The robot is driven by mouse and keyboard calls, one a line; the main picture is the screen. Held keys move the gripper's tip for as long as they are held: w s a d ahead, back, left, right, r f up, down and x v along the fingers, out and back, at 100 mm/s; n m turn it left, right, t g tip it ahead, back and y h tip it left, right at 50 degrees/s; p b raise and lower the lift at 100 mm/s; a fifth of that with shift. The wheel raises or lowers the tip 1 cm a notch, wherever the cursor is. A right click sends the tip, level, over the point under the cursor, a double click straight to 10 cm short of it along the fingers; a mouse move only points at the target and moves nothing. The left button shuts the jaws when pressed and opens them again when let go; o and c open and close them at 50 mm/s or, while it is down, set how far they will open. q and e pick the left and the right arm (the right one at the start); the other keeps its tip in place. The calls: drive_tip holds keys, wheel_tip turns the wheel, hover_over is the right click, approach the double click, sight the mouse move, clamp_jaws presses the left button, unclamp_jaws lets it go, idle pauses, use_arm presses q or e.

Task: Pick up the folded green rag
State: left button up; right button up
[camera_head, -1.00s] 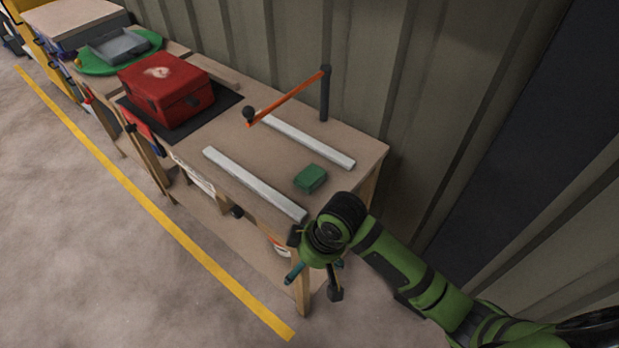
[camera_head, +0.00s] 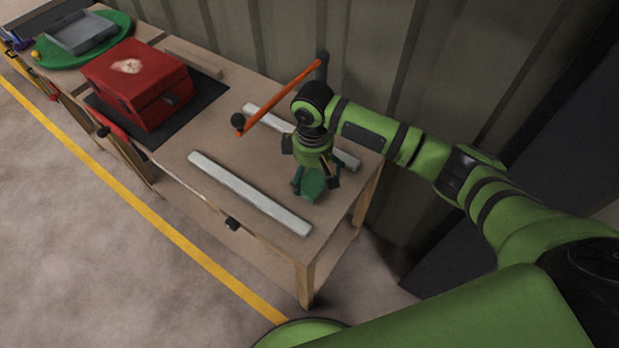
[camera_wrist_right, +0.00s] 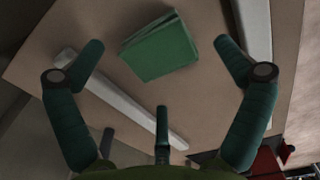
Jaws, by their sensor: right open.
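The folded green rag (camera_head: 312,190) lies on the workbench (camera_head: 231,161), between two pale bars at the bench's near right end. My right gripper (camera_head: 316,182) is just above it in the head view and hides part of it. In the right wrist view the rag (camera_wrist_right: 160,50) lies beyond the fingertips, between the spread fingers and a little left of their middle. My right gripper (camera_wrist_right: 160,62) is open and empty, with no finger seen touching the rag. My left gripper is not in view.
Two pale bars (camera_head: 247,194) (camera_head: 268,119) flank the rag. An orange arm (camera_head: 281,97) on a dark post stands behind, close to my right wrist. A red box (camera_head: 137,84) sits on a black mat further left. The corrugated wall is behind the bench.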

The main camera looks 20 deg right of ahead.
sight(311, 181)
drive_tip(key=f, duration=0.4)
drive_tip(key=shift+w, duration=0.2)
drive_tip(key=shift+f, duration=0.3)
drive_tip(key=shift+c, duration=0.4)
drive_tip(key=c, duration=1.2)
drive_tip(key=shift+o, duration=0.2)
drive_tip(key=shift+w+r, duration=0.1)
drive_tip(key=shift+r, duration=0.6)
wheel_tip(311, 181, up, 3)
drive_tip(key=shift+a+r, duration=0.1)
drive_tip(key=shift+a, duration=0.05)
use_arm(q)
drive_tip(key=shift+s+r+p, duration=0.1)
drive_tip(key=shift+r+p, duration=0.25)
use_arm(e)
drive_tip(key=s+a+r, duration=0.4)
drive_tip(key=s+r, duration=0.2)
drive_tip(key=s, duration=0.4)
drive_tip(key=shift+s+a+r, duration=0.2)
drive_tip(key=shift+s+r, duration=0.05)
drive_tip(key=shift+s, duration=0.15)
